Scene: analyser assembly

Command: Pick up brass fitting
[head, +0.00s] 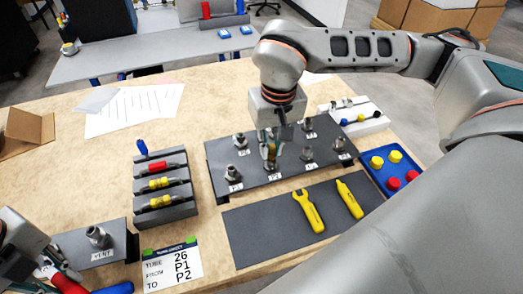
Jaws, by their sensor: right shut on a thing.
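My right gripper (271,150) points down over the dark manifold plate (225,152) and is shut on a small brass fitting (271,155). The fitting is upright between the fingers, partly covered by them. At this size I cannot tell whether its lower end touches the plate or a port. Several silver port fittings with white labels stand on the plate around it, one at the front left (233,174) and one at the right (340,145). My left gripper (55,268) is only partly in view at the lower left edge; its fingers are hard to make out.
A dark rack (176,212) holds red and yellow tubes. A grey mat (262,238) carries a yellow wrench (307,210) and another yellow tool (349,198). A blue tray (372,172) holds yellow and red caps. A VENT block (72,246) and task card (173,268) are at front left.

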